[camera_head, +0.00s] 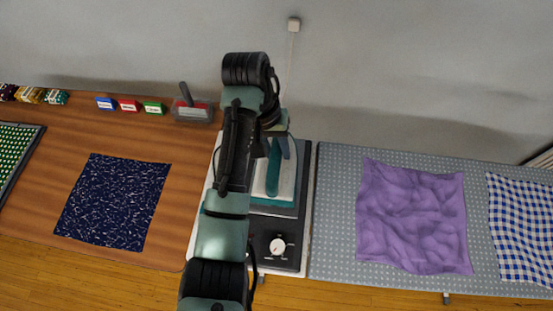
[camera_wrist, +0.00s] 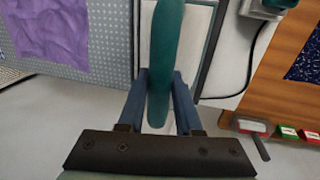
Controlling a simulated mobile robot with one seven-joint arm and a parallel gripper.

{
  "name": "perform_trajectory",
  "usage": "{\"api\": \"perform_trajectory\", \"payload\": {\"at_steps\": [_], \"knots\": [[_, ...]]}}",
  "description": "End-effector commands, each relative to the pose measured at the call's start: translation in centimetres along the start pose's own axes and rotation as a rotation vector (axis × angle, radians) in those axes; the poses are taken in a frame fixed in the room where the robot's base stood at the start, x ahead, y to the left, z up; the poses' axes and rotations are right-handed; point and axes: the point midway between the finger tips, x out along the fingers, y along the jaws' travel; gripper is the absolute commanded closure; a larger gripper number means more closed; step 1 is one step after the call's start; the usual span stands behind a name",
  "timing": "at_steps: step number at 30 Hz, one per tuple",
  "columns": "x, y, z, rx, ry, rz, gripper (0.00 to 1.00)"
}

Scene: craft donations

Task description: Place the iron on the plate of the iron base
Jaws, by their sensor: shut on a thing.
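The iron (camera_head: 273,172) shows in the head view as a long teal handle over a pale body, above the plate of the iron base (camera_head: 262,246). The base is dark with a white dial at its front. My gripper (camera_wrist: 160,88) has its two blue fingers on either side of the teal iron handle (camera_wrist: 166,38) in the wrist view and is shut on it. In the head view my gripper (camera_head: 279,146) is partly covered by my arm. Whether the iron touches the plate or hangs just above it cannot be told. My arm hides the left side of the base.
A grey dotted surface (camera_head: 335,220) with a purple cloth (camera_head: 412,215) and a blue checked cloth (camera_head: 522,225) lies right. A wooden table (camera_head: 180,215) with a navy cloth (camera_head: 112,200), small labelled boxes (camera_head: 130,105) and a grey-handled tool (camera_head: 190,108) is left.

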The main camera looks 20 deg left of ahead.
Motion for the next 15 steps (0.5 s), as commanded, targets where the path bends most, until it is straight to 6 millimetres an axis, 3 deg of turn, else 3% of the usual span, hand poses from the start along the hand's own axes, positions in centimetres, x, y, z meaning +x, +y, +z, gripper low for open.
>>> {"api": "perform_trajectory", "payload": {"at_steps": [10,15], "knots": [[3.3,-0.7,-0.1,0.001,0.005,-0.001,1.00],[3.8,-0.8,-0.2,0.001,0.007,-0.001,1.00]]}}
